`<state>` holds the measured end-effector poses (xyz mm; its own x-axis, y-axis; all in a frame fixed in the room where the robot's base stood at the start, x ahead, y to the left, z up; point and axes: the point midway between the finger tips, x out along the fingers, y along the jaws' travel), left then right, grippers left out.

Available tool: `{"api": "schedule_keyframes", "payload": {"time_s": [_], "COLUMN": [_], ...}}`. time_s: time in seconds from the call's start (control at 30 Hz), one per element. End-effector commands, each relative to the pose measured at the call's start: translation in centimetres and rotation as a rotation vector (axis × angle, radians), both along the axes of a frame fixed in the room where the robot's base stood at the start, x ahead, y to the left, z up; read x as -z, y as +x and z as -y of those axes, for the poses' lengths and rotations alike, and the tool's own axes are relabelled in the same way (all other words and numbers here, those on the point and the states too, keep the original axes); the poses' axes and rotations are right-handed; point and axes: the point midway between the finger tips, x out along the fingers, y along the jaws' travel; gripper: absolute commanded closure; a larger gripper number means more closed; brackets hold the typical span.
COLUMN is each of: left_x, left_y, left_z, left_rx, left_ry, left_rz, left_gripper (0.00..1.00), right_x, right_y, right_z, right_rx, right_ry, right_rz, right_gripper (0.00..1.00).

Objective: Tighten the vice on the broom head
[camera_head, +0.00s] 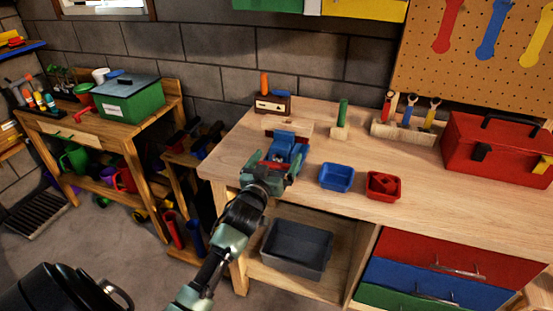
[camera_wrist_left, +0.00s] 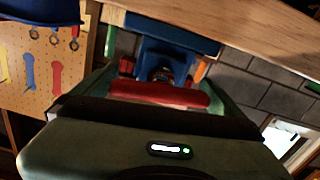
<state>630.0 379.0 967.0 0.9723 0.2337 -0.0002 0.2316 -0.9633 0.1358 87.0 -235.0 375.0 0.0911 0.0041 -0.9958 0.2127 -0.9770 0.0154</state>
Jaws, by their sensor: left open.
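The blue vice (camera_head: 290,147) stands at the left front of the wooden workbench. My left gripper (camera_head: 270,176) is open at the near side of the vice, its fingers spread. In the left wrist view the blue vice (camera_wrist_left: 172,47) is straight ahead, and a red bar (camera_wrist_left: 160,94) lies across between the green fingers of the left gripper (camera_wrist_left: 160,82). I cannot tell whether the fingers touch the bar. A pale wooden piece (camera_head: 294,127) shows behind the vice; I cannot tell whether it is the broom head or whether the jaws grip it. My right gripper is out of view.
On the workbench (camera_head: 450,215), a blue bin (camera_head: 337,177) and a red bin (camera_head: 384,186) stand right of the vice. A red toolbox (camera_head: 495,150) is farther right. A grey tub (camera_head: 297,250) sits on the lower shelf. The bench's middle right is clear.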

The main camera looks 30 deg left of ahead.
Motion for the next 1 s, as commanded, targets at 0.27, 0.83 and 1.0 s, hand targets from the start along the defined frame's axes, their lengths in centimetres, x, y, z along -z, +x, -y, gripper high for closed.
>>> {"api": "schedule_keyframes", "payload": {"time_s": [0.27,0.83,1.0], "left_x": [0.2,0.0,-0.4], "left_y": [-4.2,-7.4,-8.1], "left_z": [1.0,1.8,2.2], "left_rx": [0.000,-0.001,0.007], "left_ry": [-0.001,0.000,-0.018], "left_rz": [-0.001,0.000,-0.006], "left_gripper": [0.00,0.00,0.00], "right_x": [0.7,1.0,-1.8], "right_y": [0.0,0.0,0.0], "right_z": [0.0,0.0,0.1], "right_rx": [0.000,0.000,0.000], "right_ry": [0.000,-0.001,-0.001], "right_rz": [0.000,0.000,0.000], "right_gripper": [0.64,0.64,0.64]}}
